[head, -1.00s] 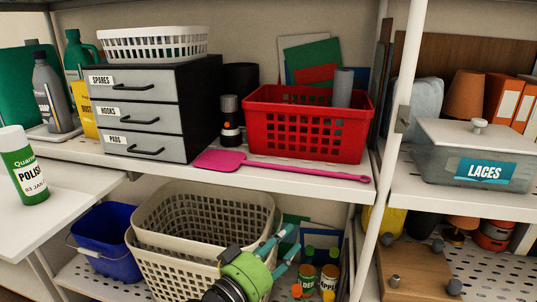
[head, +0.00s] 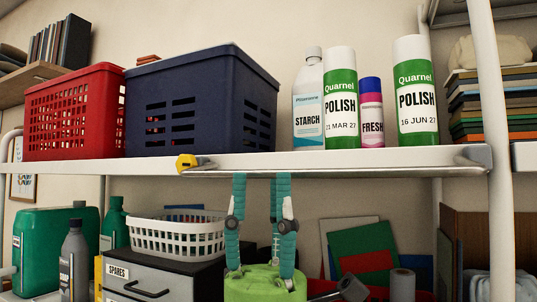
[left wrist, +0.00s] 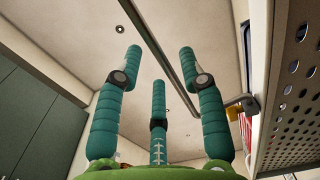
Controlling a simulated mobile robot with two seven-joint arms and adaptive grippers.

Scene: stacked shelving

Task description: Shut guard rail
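The guard rail (head: 350,167) is a slim metal bar along the front of the upper shelf. A yellow fitting (head: 187,162) sits at its left end. In the left wrist view the rail (left wrist: 182,52) runs down to the yellow fitting (left wrist: 236,107), with a visible gap to the perforated shelf. My left gripper (head: 262,183) points up from below, its teal fingertips just under the shelf front in the head view. My right gripper is not in view.
On the upper shelf (head: 330,158) stand a red basket (head: 70,115), a dark blue basket (head: 195,105), a starch bottle (head: 308,110) and several cans. A white post (head: 494,120) rises at the right. Drawers and a white basket (head: 178,234) are below.

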